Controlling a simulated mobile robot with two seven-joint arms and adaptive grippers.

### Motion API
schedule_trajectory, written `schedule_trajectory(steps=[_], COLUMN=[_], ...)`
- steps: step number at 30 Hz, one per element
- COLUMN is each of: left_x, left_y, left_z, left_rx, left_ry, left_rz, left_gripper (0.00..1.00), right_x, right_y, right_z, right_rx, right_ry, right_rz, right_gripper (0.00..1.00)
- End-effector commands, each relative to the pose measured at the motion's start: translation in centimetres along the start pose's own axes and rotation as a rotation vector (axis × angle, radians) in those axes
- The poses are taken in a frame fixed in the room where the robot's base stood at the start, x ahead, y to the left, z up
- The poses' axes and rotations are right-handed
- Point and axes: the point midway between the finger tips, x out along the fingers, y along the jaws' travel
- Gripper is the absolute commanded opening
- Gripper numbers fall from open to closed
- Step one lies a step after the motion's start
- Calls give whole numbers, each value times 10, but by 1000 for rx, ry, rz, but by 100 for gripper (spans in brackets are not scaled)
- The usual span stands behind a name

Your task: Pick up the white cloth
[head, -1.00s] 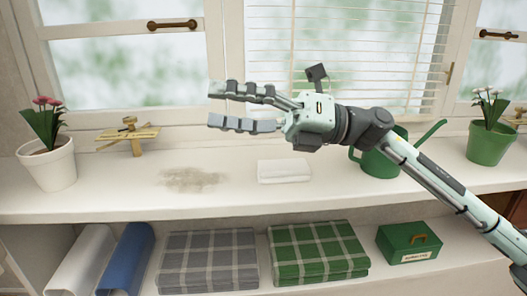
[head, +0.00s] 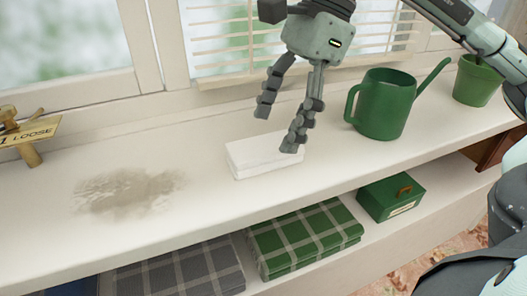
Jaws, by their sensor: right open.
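The white cloth (head: 250,158) lies folded flat on the white window shelf (head: 205,215), in the middle of the head view. My right gripper (head: 279,130) points down over the cloth with its fingers apart. One fingertip is in front of the cloth's right part and hides some of it; the other is over its back edge. I cannot tell whether either finger touches the cloth. Nothing is between the fingers. My left gripper is not in view.
A green watering can (head: 385,105) stands close to the right of the gripper, with a green pot (head: 475,80) beyond. A dirty patch (head: 125,192) and a wooden sign (head: 30,135) are to the left. Plaid blankets (head: 305,238) and a green box (head: 390,197) sit on the lower shelf.

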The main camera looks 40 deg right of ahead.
Motion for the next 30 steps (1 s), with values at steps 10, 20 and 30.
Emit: schedule_trajectory(steps=[10, 20, 30], left_x=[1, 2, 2], left_y=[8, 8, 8], left_z=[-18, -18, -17], left_rx=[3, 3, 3], left_ry=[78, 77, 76], left_rz=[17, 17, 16], left_gripper=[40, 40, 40], right_x=[37, 37, 36], right_y=[0, 0, 0], right_z=[-2, -1, -1], right_rx=[0, 1, 0], right_ry=[-2, -3, -3], right_rz=[1, 1, 1], right_gripper=[72, 54, 23])
